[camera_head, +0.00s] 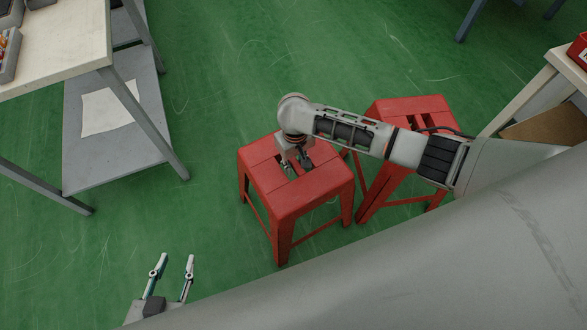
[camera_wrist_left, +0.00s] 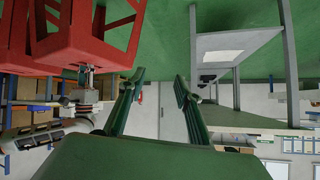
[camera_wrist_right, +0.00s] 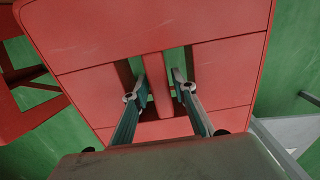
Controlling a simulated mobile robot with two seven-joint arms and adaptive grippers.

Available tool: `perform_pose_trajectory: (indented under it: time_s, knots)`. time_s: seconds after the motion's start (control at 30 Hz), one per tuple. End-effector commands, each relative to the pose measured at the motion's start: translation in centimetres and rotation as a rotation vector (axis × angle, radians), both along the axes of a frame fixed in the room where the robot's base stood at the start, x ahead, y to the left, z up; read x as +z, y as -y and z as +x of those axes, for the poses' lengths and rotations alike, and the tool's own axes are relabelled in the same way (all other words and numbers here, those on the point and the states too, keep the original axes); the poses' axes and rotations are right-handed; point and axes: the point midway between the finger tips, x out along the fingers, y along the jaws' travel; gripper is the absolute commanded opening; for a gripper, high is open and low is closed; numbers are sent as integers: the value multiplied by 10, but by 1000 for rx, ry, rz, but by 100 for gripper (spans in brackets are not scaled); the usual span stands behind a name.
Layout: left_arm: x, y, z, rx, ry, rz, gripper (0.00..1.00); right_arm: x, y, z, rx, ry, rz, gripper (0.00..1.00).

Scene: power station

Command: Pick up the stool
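A red stool (camera_head: 295,185) with a slotted square seat stands upright on the green floor in the middle of the head view. My right gripper (camera_head: 298,165) points down at its seat. In the right wrist view, the right gripper's fingers (camera_wrist_right: 158,78) stand apart at the two slots, one on each side of the seat's central bar (camera_wrist_right: 160,88); I cannot tell how deep the tips reach. My left gripper (camera_head: 177,259) is open and empty, low at the left in the head view, away from the stool. The stool's red frame (camera_wrist_left: 80,35) also shows in the left wrist view.
A second red stool (camera_head: 408,108) stands close behind to the right, partly hidden by my right arm. A workbench (camera_head: 55,40) with a grey lower shelf (camera_head: 120,150) is at the upper left. Another table (camera_head: 535,90) is at the right. Green floor lies clear left of the stool.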

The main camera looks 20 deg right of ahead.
Motion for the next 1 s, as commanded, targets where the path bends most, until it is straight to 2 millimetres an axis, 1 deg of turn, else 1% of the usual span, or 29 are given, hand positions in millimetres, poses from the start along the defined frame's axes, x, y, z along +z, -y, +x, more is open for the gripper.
perform_pose_trajectory:
  time_s: [0.07,0.1,0.2,0.53,0.67,0.77,0.9,0.97,1.0]
  knots:
    - [1,0,1,0,3,-1,34,2,0,1,0,3,1,26]
    - [1,0,0,1,2,-1,34,2,0,1,0,3,1,24]
    - [0,0,-1,2,-2,-3,34,2,0,1,0,2,-1,0]
    - [-3,0,-5,4,-10,-3,34,3,0,2,0,5,1,0]
    - [1,0,-2,4,-3,-4,34,8,0,3,0,7,0,0]
    - [9,0,2,6,11,-3,34,21,0,5,0,11,0,0]
    - [20,-3,6,11,25,1,34,50,-1,8,0,19,2,0]
    - [11,-7,-2,23,3,5,34,65,-1,9,0,22,2,0]
    - [8,-9,-6,29,-10,10,34,75,-1,9,0,23,3,0]
